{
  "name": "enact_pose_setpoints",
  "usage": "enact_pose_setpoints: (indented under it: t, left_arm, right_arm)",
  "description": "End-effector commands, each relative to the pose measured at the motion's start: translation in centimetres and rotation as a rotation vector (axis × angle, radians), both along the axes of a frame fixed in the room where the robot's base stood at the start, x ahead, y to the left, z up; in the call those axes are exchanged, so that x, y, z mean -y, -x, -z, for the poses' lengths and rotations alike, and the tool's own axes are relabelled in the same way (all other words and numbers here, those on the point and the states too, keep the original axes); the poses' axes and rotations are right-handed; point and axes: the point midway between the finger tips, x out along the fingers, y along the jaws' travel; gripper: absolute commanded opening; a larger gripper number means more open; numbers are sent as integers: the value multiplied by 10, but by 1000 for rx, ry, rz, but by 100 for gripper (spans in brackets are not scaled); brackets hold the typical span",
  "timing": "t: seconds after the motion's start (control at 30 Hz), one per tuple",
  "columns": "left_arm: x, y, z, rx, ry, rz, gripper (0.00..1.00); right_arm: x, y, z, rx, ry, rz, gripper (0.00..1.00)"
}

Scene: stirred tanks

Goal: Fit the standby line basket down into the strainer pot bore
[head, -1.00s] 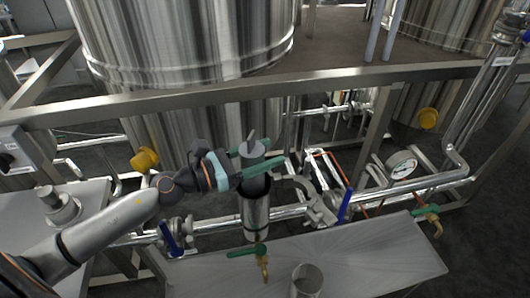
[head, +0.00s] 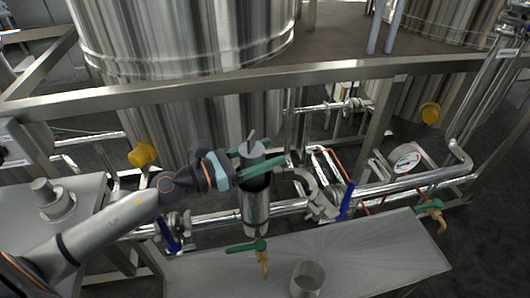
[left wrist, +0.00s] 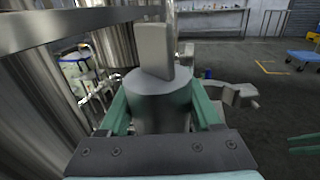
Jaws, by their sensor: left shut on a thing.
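The standby line basket (head: 254,165) is a grey cylinder with an upright flat tab on top. My left gripper (head: 260,159) is shut on it, with green fingers on both sides of its upper part. The strainer pot (head: 256,212) is a shiny upright metal cylinder on the pipe line, directly below the basket. The basket's lower end meets the pot's dark mouth; how deep it sits inside is hard to tell. In the left wrist view the basket (left wrist: 160,108) stands upright between the fingers and hides the pot.
An open clamp (head: 309,187) hangs right of the pot, near a blue valve handle (head: 347,200). A frame rail (head: 230,95) crosses behind. A green-handled valve (head: 247,246) sits below the pot. A metal bench (head: 370,255) in front carries an open cup (head: 307,279).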

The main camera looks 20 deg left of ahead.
Motion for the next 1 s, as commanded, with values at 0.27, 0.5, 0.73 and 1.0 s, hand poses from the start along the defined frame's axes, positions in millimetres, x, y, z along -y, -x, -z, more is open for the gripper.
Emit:
enact_pose_setpoints:
  t: [0.27,0.5,0.73,1.0]
  left_arm:
    - [1,0,8,1,4,0,0]
    - [1,0,16,0,6,0,0]
    - [2,1,25,-2,6,1,0]
    - [2,1,34,-4,6,1,0]
  right_arm:
    - [1,0,7,1,2,1,38]
    - [2,1,13,2,2,2,38]
    - [3,1,19,1,5,2,38]
    - [4,2,26,2,6,4,38]
